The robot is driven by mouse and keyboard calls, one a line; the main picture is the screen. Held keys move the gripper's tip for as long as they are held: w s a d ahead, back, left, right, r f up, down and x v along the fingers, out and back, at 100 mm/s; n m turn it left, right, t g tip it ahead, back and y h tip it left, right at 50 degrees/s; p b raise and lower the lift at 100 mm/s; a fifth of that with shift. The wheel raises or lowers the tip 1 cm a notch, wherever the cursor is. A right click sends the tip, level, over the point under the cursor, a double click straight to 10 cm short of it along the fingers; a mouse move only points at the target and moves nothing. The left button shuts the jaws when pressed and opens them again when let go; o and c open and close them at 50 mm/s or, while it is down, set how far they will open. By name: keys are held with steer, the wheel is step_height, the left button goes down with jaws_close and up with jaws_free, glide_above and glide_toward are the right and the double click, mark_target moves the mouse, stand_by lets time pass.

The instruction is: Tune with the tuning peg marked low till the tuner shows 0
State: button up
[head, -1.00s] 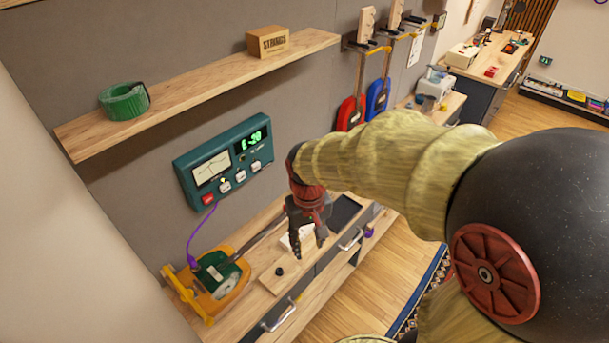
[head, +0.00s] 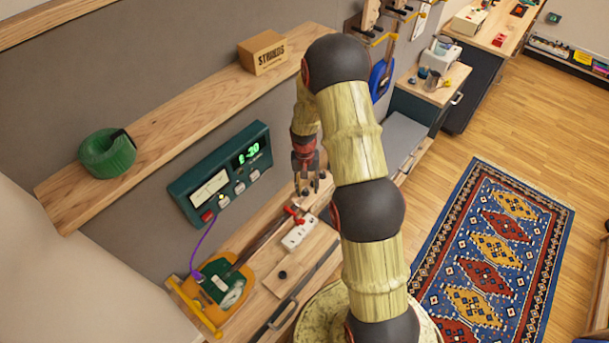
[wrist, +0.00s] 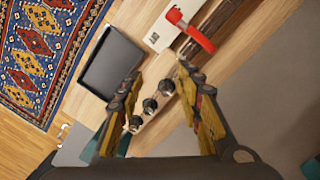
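The green tuner box (head: 178,193) hangs on the wall; its green display (head: 247,155) starts with E and seems to read minus 20 or 30, too small to be sure. The stringed instrument (head: 243,263) lies on the bench below, its neck running toward my gripper (head: 307,190). In the wrist view my gripper (wrist: 160,72) is open above the peg end of the neck. Several dark tuning pegs, including the top one (wrist: 166,87), show between and below its fingers. No peg marking is readable. A red clamp (wrist: 191,29) crosses the neck.
A white block (head: 300,233) lies beside the neck. A dark tray (wrist: 112,62) lies near the pegs. A shelf (head: 185,115) overhangs the bench, bearing a green roll (head: 105,157) and a cardboard box (head: 263,54). Floor and a rug (head: 495,250) are open to the right.

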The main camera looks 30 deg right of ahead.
glide_above(305, 190)
steer(key=shift+w+r+m+t, duration=0.25)
steer(key=shift+w+m+t, duration=0.05)
steer(key=shift+m+t, duration=0.1)
steer(key=shift+s, duration=0.25)
steer(key=shift+s+f, duration=0.2)
steer(key=shift+f, duration=0.05)
steer(key=shift+w+f+p, duration=0.15)
steer(key=shift+f+p, duration=0.55)
steer(key=shift+f, duration=2.75)
steer(key=shift+c, duration=1.4)
jaws_close()
